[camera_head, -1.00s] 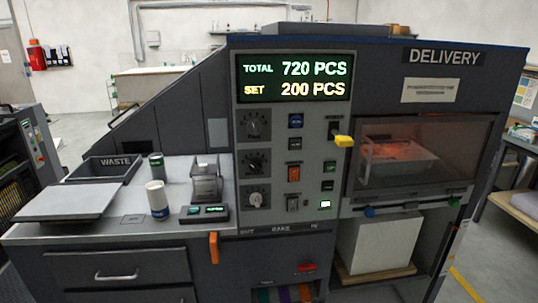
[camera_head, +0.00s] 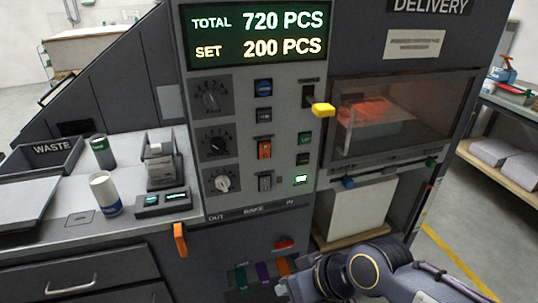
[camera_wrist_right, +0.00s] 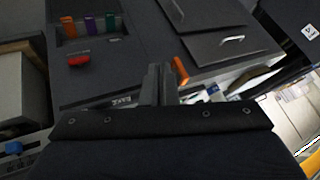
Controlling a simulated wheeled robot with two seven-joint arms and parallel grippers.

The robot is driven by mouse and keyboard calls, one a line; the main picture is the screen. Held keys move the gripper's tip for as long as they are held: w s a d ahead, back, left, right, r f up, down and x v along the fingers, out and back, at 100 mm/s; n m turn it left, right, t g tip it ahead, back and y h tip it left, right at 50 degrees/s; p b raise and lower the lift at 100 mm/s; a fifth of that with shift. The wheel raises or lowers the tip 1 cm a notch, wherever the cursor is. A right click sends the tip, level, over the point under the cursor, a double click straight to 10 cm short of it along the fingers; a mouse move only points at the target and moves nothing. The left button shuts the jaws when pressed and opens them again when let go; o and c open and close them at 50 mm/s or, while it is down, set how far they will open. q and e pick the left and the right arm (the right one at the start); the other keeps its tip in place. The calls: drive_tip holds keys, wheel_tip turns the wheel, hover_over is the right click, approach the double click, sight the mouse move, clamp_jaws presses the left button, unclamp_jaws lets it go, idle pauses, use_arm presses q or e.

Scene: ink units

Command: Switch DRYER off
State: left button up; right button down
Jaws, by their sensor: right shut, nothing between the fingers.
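The grey control panel (camera_head: 283,130) of the machine faces me, with a lit display (camera_head: 256,35) reading TOTAL 720 PCS and SET 200 PCS. On it are three round knobs, the lowest being (camera_head: 221,182), a blue button (camera_head: 263,87), an orange rocker switch (camera_head: 264,149), a dark rocker switch (camera_head: 265,182), a lit green button (camera_head: 301,180) and a yellow-handled lever (camera_head: 323,109). The small labels are unreadable, so I cannot tell which control is DRYER. My right gripper (camera_head: 283,287) is below the panel, shut and empty; its fingers show in the wrist view (camera_wrist_right: 163,84).
An orange handle (camera_head: 180,240) sticks out at the counter's edge. Cups, a WASTE tray (camera_head: 52,156) and a small device (camera_head: 163,203) stand on the left counter. The DELIVERY window (camera_head: 400,118) is to the right. A red part (camera_head: 284,243) sits below the panel.

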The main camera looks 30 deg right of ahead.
drive_tip(key=w+d+r+n+t+h+b, duration=0.1)
drive_tip(key=w+d+r+n+t+h, duration=0.15)
drive_tip(key=w+n+t, duration=0.6)
drive_tip(key=w+d+r+n+t+h, duration=0.3)
drive_tip(key=w+d+r+n+h, duration=0.2)
drive_tip(key=d+n+h, duration=0.1)
drive_tip(key=shift+r+n+t+b, duration=0.15)
drive_tip(key=shift+n+t+b, duration=0.25)
drive_tip(key=shift+n, duration=0.35)
drive_tip(key=shift+w+d, duration=0.1)
